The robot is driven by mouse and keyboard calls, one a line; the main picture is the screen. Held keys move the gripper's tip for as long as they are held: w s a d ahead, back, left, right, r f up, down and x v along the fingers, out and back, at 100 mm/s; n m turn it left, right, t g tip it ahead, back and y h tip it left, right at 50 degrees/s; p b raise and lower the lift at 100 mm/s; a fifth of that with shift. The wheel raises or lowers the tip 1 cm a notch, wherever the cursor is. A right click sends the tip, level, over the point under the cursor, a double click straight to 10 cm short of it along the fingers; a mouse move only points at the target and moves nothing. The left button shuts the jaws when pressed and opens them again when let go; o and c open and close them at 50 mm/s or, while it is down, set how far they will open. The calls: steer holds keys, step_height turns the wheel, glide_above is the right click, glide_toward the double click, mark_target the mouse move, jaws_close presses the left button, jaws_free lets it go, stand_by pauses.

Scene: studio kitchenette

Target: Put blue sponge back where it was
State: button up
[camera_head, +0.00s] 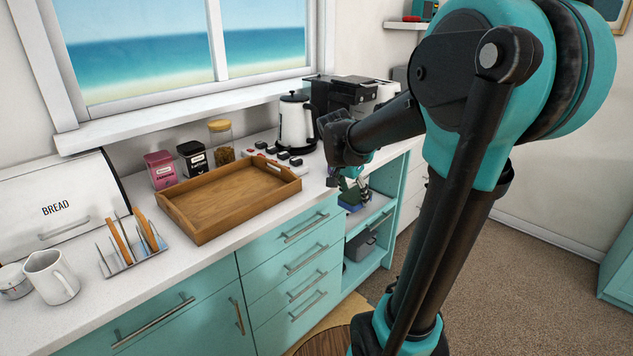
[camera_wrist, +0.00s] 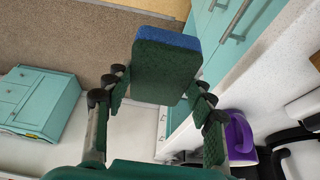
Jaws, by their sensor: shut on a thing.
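The blue sponge (camera_wrist: 165,66) has a dark green face and a blue side. In the wrist view it sits between the fingertips of my gripper (camera_wrist: 154,88), which is shut on it. In the head view my gripper (camera_head: 353,187) points down beside the counter's front edge, at the open shelf section. A small blue and green patch below it appears to be the sponge (camera_head: 351,207), in front of the upper open shelf (camera_head: 371,217). Whether the sponge touches the shelf cannot be told. My arm hides part of this area.
A wooden tray (camera_head: 224,224) lies on the counter, with a kettle (camera_head: 296,124) and coffee machine (camera_head: 343,98) behind it. A grey container (camera_head: 360,246) stands on the lower shelf. A purple object (camera_wrist: 239,136) shows near the counter in the wrist view. Carpet in front is clear.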

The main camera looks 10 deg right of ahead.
glide_toward(319, 185)
steer(key=x, duration=0.5)
steer(key=shift+w+f, duration=0.1)
steer(key=shift+w, duration=0.2)
steer(key=shift+s+d+f, duration=0.1)
steer(key=shift+f, duration=0.1)
steer(key=shift+f, duration=0.15)
steer(key=o, duration=1.2)
steer(key=v, duration=1.2)
steer(key=s+d+f+n+y, duration=0.1)
steer(key=s+d+f+n, duration=0.1)
steer(key=s+f, duration=0.5)
steer(key=s+d+f+n+t+y, duration=0.1)
steer(key=s+d+f+n, duration=0.2)
steer(key=s+f+n, duration=0.2)
steer(key=s+d+f+n+y, duration=0.1)
steer(key=s+d+f+n, duration=0.2)
steer(key=s+f, duration=0.8)
steer(key=s, duration=0.4)
steer(key=shift+s+n+t+y, duration=0.25)
steer(key=shift+n+t+y, duration=0.05)
steer(key=shift+n, duration=0.1)
